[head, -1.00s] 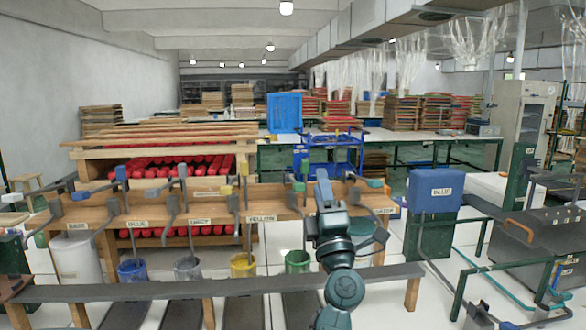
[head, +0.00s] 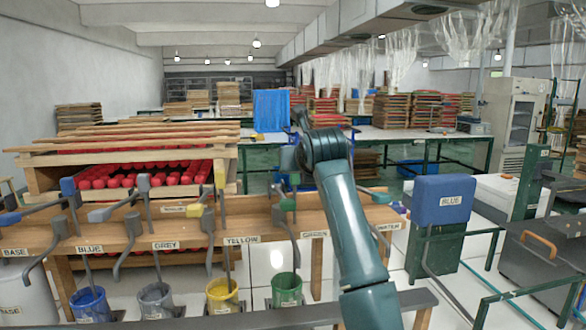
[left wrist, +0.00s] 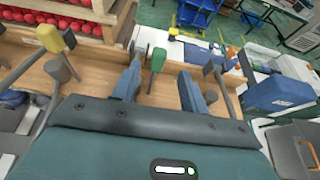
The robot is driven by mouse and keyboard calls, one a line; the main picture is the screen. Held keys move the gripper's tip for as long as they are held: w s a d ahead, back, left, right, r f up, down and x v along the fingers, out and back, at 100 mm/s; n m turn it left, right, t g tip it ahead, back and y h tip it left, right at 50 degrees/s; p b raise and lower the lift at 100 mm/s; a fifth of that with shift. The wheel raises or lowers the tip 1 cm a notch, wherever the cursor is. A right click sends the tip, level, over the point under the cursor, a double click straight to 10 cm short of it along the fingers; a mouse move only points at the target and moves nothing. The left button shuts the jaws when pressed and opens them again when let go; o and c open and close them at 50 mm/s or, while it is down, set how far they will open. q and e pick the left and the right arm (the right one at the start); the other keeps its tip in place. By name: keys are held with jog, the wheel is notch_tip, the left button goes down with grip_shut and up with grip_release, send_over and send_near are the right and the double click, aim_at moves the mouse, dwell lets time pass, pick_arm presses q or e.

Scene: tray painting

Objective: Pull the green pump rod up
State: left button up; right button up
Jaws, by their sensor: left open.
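The green pump rod's upright knob (head: 287,159) stands above the wooden bench, over the label GREEN. In the left wrist view the green knob (left wrist: 158,59) shows between the two spread fingers of my left gripper (left wrist: 160,72). The fingers are apart, with space on both sides of the knob, and I see no contact. In the head view my left arm rises just right of the rod, and its wrist hides the fingers. My right gripper is not in view.
Neighbouring yellow (head: 219,174) and grey (head: 143,183) rods stand left along the bench (head: 170,236). Below are the green bucket (head: 286,289) and yellow bucket (head: 222,296). A blue box (head: 441,199) stands at right. A rack of red items (head: 140,170) is behind.

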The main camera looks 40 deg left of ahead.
pick_arm(q)
jog(key=p+x, duration=0.2)
jog(key=x, duration=0.8)
jog(key=shift+a, duration=0.2)
grip_shut()
